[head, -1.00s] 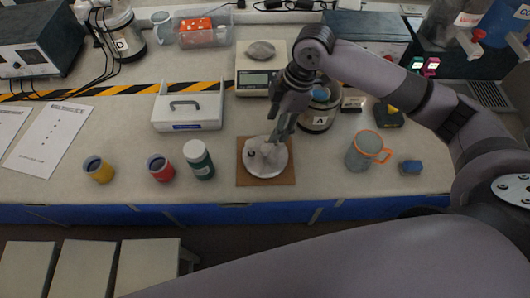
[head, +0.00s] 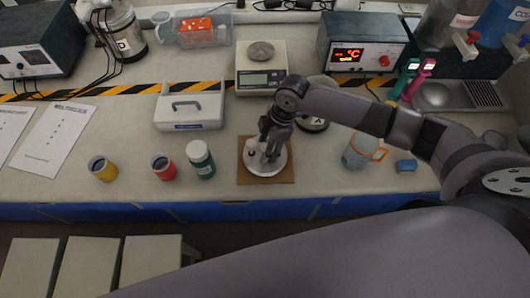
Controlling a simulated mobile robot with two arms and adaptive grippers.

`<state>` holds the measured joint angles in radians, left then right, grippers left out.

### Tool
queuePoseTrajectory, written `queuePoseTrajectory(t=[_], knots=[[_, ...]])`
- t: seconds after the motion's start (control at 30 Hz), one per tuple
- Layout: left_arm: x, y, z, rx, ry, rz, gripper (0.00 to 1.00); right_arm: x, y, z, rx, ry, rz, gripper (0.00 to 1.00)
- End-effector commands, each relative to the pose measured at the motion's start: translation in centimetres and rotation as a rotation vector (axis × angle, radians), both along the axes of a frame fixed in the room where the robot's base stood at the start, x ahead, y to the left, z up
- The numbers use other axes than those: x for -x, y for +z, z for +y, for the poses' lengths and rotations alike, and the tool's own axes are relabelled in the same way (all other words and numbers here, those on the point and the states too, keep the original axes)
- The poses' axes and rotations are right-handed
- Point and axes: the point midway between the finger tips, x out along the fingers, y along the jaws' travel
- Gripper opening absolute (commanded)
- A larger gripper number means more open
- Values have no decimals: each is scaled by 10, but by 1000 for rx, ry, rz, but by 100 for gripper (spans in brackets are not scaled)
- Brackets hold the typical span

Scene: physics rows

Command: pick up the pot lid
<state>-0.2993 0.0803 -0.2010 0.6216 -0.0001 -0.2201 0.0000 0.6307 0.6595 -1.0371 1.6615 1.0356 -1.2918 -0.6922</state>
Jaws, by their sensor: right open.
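The pot lid (head: 268,168) is a round, pale silver disc with a lighter raised part near its middle. It lies flat on a square brown board (head: 287,178) near the front of the bench. My right gripper (head: 263,152) points down over the lid, its open fingers at the raised part. I cannot tell whether the fingers touch it, and the gripper hides part of the lid's top and far edge. My left gripper is not in view.
A green bottle with white cap (head: 201,160), a red cup (head: 163,168) and a yellow cup (head: 103,169) stand left of the board. A scale (head: 262,52) and white carry box (head: 190,108) stand behind. A grey mug (head: 357,153) and blue block (head: 406,166) are right.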

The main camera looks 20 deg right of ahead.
Motion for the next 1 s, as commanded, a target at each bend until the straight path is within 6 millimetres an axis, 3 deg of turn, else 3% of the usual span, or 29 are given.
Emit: queuePoseTrajectory(t=[0.1, 0.83, 1.0], knots=[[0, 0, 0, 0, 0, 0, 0, 0, 0, 0, 0, 0, 0, 49], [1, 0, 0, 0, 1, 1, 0, 0, 0, 0, 0, 0, 0, 0], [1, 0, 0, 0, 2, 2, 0, 0, 1, 0, 0, 0, 0, 0]])
